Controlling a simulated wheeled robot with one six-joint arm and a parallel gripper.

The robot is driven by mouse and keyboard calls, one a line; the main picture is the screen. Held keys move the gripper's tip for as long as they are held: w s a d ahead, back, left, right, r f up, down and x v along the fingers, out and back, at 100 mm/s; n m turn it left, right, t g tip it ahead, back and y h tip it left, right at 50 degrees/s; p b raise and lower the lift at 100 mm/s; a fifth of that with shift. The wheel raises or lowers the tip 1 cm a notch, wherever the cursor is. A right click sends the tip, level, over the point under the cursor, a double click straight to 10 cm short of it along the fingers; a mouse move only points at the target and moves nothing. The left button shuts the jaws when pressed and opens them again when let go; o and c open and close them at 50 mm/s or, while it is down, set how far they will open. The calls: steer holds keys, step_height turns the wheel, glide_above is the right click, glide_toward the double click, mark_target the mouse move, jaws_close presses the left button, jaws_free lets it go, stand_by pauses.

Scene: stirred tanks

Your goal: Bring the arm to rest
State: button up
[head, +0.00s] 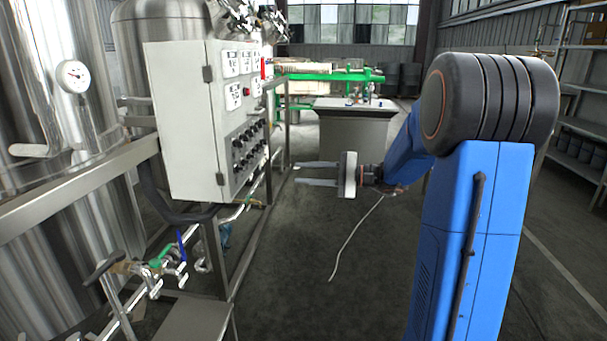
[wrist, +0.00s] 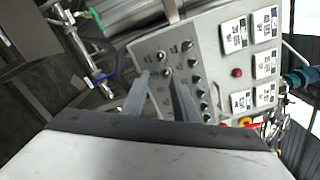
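My gripper (head: 317,174) is held out to the left at the end of my blue arm, in front of the control panel in the head view. Its two fingers are parallel with a gap between them, and nothing is between them. In the wrist view the fingers of my gripper (wrist: 160,82) point toward the grey control panel (wrist: 150,50) with its black knobs. The control panel (head: 180,120) stands to the left of the fingers in the head view. I see a gap between fingertips and panel there; the exact distance is unclear.
Steel tanks (head: 75,150) and a frame with pipes and valves (head: 150,265) fill the left. A table (head: 353,130) with small items stands farther back. Shelves (head: 585,110) line the right wall. The dark floor (head: 310,300) between frame and arm is clear apart from my cable.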

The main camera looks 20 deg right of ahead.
steer(key=s+a+f+n+g+h, duration=0.3)
steer(key=s+a, duration=0.3)
steer(key=s, duration=0.3)
steer(key=s+a+f+n+g+h, duration=0.2)
steer(key=s+a+f+n+g, duration=0.15)
steer(key=s+a, duration=0.5)
steer(key=s+d+f+n+h, duration=0.1)
steer(key=s+d+f+h, duration=0.1)
steer(key=s, duration=0.4)
steer(key=s+d+f+n+t+h, duration=0.1)
steer(key=s+d+f+n+h, duration=0.1)
steer(key=s+d+h, duration=0.2)
steer(key=s+d+f+n+t+h, duration=0.1)
steer(key=s+d+h, duration=0.3)
steer(key=s, duration=0.4)
steer(key=shift+s+f+n, duration=0.35)
steer(key=shift+f+n, duration=0.05)
steer(key=shift+n, duration=0.35)
